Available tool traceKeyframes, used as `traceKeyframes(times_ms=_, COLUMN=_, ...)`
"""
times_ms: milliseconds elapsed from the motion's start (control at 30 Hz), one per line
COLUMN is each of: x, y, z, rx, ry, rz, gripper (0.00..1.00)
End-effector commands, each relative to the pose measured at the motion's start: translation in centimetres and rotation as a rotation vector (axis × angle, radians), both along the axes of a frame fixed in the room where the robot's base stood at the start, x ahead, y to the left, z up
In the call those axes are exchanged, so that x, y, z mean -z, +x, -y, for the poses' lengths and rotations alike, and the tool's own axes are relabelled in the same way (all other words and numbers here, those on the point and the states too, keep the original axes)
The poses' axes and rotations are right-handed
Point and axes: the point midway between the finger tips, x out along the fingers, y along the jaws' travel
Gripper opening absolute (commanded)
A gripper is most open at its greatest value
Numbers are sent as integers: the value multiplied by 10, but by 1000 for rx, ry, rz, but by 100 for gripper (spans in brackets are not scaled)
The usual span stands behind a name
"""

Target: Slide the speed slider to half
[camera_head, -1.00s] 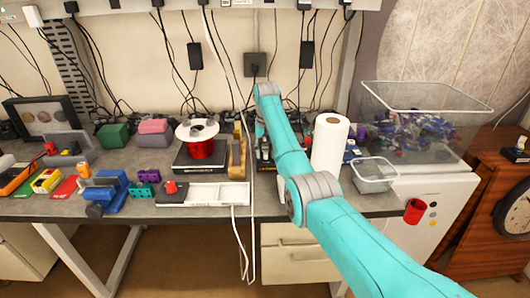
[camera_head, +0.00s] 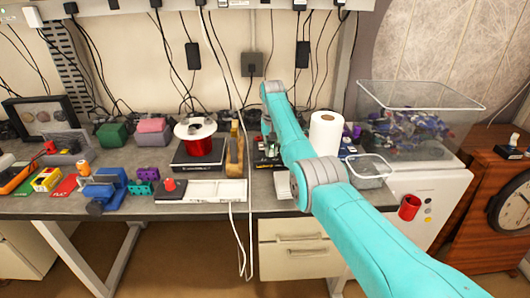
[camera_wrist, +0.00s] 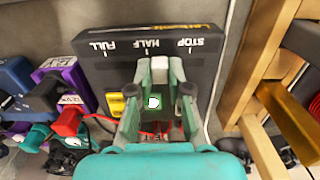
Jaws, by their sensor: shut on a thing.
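The dark speed control box (camera_wrist: 105,65) lies across the upper wrist view, its FULL, HALF and STOP marks reading upside down. FULL is at left, HALF in the middle, STOP at right. My gripper (camera_wrist: 160,70) has its two fingers closed in on the slider at the box, just below the marks. The fingertips stand beside HALF, slightly toward STOP. In the head view the box (camera_head: 264,162) shows on the bench, partly behind my arm, and the gripper is largely hidden there.
A wooden block stand (camera_head: 235,157) stands close left of the box in the head view. A white paper roll (camera_head: 325,133) and a clear tray (camera_head: 369,181) are to the right. Purple and red parts (camera_wrist: 68,122) lie left in the wrist view.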

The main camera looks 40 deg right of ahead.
Motion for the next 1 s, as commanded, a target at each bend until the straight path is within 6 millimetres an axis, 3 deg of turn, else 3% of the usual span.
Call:
traceKeyframes(times_ms=133, x=-1, y=0, z=13, rx=2, ry=-2, rz=3, gripper=0)
traceKeyframes(times_ms=467, x=-1, y=-1, z=15, rx=0, ry=-2, rz=3, gripper=0)
traceKeyframes(times_ms=500, x=-1, y=-1, z=15, rx=0, ry=-2, rz=3, gripper=23)
traceKeyframes(times_ms=600, x=-1, y=-1, z=14, rx=0, ry=-2, rz=3, gripper=44)
traceKeyframes(times_ms=1000, x=-8, y=0, z=14, rx=0, ry=-3, rz=4, gripper=44)
